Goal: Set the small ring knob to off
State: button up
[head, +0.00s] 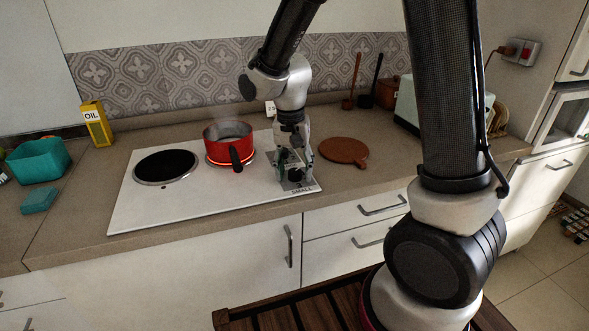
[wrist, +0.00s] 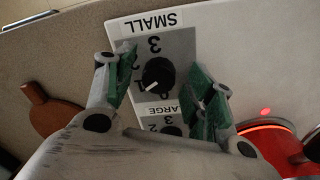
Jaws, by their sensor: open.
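The small ring knob (wrist: 158,73) is a round black knob with a white pointer line on a grey panel under the SMALL label (wrist: 152,23). In the wrist view its pointer slants to the lower left, near a mark that looks like a 1. My gripper (wrist: 163,80) is open, with one green-padded finger on each side of the knob; I cannot tell whether either touches it. The large ring knob (wrist: 172,131) is partly hidden by my gripper. In the head view my gripper (head: 293,178) is low over the hob's right end and hides the knobs.
A steaming red pot (head: 222,141) stands on a glowing ring of the white hob (head: 135,212); its black handle (head: 236,158) points forward. The large left ring (head: 165,165) is bare and dark. A round brown board (head: 343,150) lies right of my gripper. A red light (wrist: 265,112) is lit.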

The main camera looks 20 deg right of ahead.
jog(key=shift+f, duration=0.1)
jog(key=c, duration=1)
jog(key=shift+n, duration=0.3)
jog(key=n, duration=0.5)
jog(key=shift+n, duration=0.3)
jog(key=n, duration=0.5)
jog(key=shift+s+d+n+t, duration=0.1)
jog(key=shift+d+n+t, duration=0.05)
jog(key=shift+n+t, duration=0.15)
jog(key=o, duration=1)
